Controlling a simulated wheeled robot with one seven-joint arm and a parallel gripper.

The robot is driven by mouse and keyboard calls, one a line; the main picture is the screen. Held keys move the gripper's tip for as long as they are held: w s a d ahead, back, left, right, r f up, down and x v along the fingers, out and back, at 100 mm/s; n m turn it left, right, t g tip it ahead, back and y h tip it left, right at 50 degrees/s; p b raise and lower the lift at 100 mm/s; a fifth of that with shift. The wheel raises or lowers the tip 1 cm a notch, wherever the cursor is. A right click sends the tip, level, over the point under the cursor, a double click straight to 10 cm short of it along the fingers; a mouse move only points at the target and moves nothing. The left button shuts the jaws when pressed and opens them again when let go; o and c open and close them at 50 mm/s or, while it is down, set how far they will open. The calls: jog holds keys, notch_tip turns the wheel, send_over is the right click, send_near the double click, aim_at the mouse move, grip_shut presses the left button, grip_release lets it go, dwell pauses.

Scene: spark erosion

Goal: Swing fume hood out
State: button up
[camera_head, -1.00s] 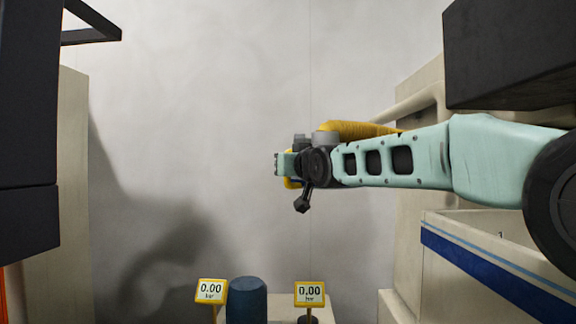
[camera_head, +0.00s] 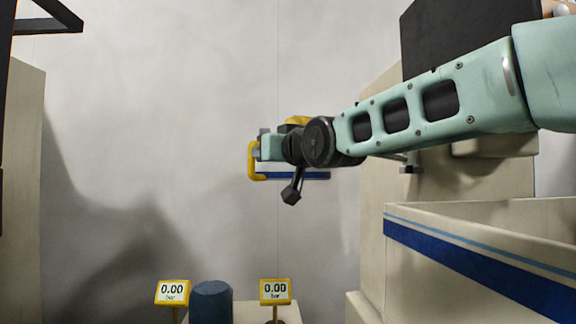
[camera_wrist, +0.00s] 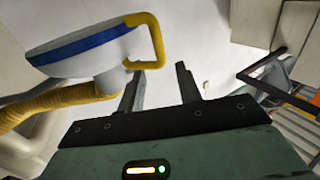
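The fume hood is a pale dish with a blue band (camera_wrist: 85,48), in the upper left of the wrist view. A yellow loop handle (camera_wrist: 158,40) stands out from its right side, and a yellow hose (camera_wrist: 70,98) runs from below it to the left. In the head view, the handle (camera_head: 253,160) and blue band (camera_head: 310,176) show behind my arm, which hides most of the hood. My gripper (camera_wrist: 157,76) is open, its two dark fingers apart with nothing between them. The left fingertip appears close to the handle's lower end; contact cannot be told.
Two gauges reading 0.00 (camera_head: 172,293) (camera_head: 275,291) stand low, with a blue cylinder (camera_head: 211,303) between them. A beige tank with a blue stripe (camera_head: 480,262) and a dark machine head (camera_head: 455,40) are at right. Open space lies before the wall, left of my gripper.

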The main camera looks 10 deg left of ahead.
jog(key=b+v, duration=0.2)
jog(key=v, duration=0.5)
jog(key=shift+s+d+b, duration=0.25)
jog(key=shift+b, duration=0.05)
jog(key=s+d+f+g+h, duration=0.2)
jog(key=s+f, duration=0.1)
jog(key=f, duration=0.5)
jog(key=s+d+f+g+h, duration=0.1)
jog(key=s+d+f+g, duration=0.15)
jog(key=f, duration=0.55)
jog(key=s+d+f+g+h, duration=0.2)
jog(key=s+d+f, duration=0.15)
jog(key=f, duration=0.55)
jog(key=s+d+f+g+h, duration=0.3)
jog(key=s+d+f, duration=0.5)
jog(key=s, duration=0.3)
jog(key=s+d+f+g+h, duration=0.3)
jog(key=s+d+f+g, duration=0.1)
jog(key=s+d+f, duration=0.4)
jog(key=s+f, duration=0.2)
jog(key=s, duration=0.1)
jog(key=shift+s+d+f+m, duration=0.15)
jog(key=shift+s+f+m, duration=0.05)
jog(key=shift+s+m, duration=0.1)
jog(key=shift+w, duration=0.1)
jog(key=shift+c, duration=0.3)
